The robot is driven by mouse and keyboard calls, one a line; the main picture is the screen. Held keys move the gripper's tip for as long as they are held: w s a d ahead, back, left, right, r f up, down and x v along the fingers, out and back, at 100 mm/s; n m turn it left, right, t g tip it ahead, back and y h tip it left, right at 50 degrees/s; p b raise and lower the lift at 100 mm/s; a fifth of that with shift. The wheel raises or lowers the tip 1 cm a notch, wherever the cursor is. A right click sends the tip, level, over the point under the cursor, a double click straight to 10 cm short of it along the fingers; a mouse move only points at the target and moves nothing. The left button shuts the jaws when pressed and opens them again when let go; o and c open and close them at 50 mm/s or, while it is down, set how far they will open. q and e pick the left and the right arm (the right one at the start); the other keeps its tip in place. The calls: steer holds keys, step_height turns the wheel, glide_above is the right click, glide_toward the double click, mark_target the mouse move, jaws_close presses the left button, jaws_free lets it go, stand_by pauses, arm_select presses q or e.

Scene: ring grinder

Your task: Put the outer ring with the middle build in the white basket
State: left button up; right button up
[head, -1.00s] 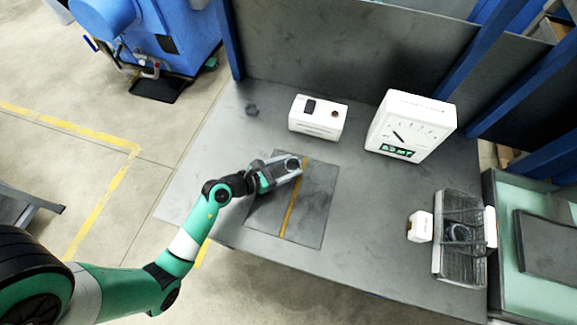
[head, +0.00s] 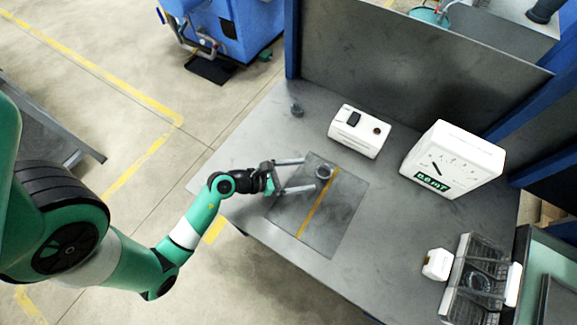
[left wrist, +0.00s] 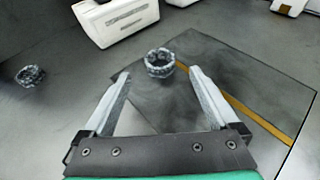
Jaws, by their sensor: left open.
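A small grey toothed ring (head: 323,172) sits on the dark mat, by its yellow stripe. It also shows in the left wrist view (left wrist: 160,63), just beyond and between my fingertips. A second dark ring (head: 297,110) stands at the back left of the table, and it shows at the left of the wrist view (left wrist: 31,75). My left gripper (head: 308,174) is open and empty over the mat, its fingers pointing at the first ring. A basket with white handles (head: 513,284) is at the right and holds a round dark ring-like piece (head: 478,282). My right gripper is not in view.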

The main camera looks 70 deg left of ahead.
arm_select(q)
steer(key=v, duration=0.5)
steer(key=shift+s+r+p, duration=0.1)
steer(key=shift+s+p, duration=0.05)
steer(key=shift+p, duration=0.15)
